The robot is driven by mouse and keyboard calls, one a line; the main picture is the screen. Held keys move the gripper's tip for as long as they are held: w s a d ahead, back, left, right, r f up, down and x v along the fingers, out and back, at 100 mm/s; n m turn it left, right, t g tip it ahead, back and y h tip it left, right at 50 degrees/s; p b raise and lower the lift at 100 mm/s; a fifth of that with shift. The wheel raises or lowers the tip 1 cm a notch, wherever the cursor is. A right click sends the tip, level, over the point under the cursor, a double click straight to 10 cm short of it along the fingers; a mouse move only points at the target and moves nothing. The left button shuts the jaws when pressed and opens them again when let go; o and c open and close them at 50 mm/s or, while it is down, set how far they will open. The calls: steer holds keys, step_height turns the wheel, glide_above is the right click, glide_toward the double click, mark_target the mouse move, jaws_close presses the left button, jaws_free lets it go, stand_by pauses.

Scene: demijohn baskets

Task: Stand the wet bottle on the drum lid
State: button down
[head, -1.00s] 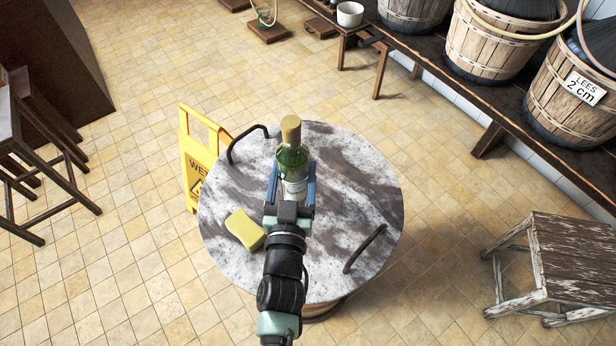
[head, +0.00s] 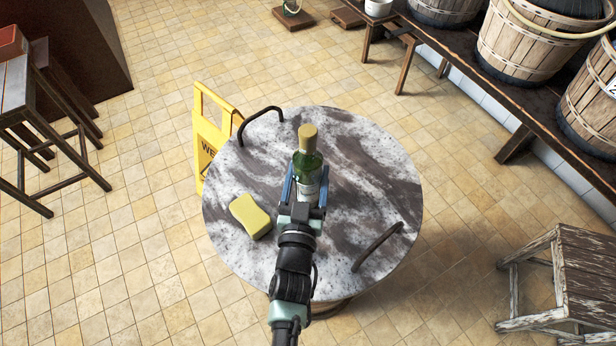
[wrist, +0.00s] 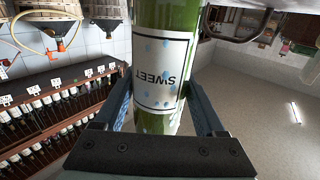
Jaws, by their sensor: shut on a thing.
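A green glass bottle (head: 308,168) with a tan cap and a white label is upright between the fingers of my gripper (head: 308,190). In the wrist view the bottle (wrist: 164,75) has blue drops on it, and its label reads SWEET upside down. The fingers (wrist: 164,105) are shut on its sides. The round drum lid (head: 350,235), white and dark marbled, is below the bottle, which is over its upper middle. My gripper and arm hide the bottle's base, so I cannot tell whether it touches the lid.
A yellow sponge (head: 250,216) lies on the lid's left part. Dark handles stand at the lid's upper left (head: 258,112) and lower right (head: 376,246). A yellow wet-floor sign (head: 211,140) is behind left. A worn stool (head: 590,265) stands right. The lid's right side is largely clear.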

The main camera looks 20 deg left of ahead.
stand_by(0.3)
steer(key=shift+f, duration=0.15)
jaws_free()
steer(key=shift+f, duration=0.1)
steer(key=shift+r, duration=0.35)
steer(key=v, duration=1.2)
steer(key=shift+f, duration=0.15)
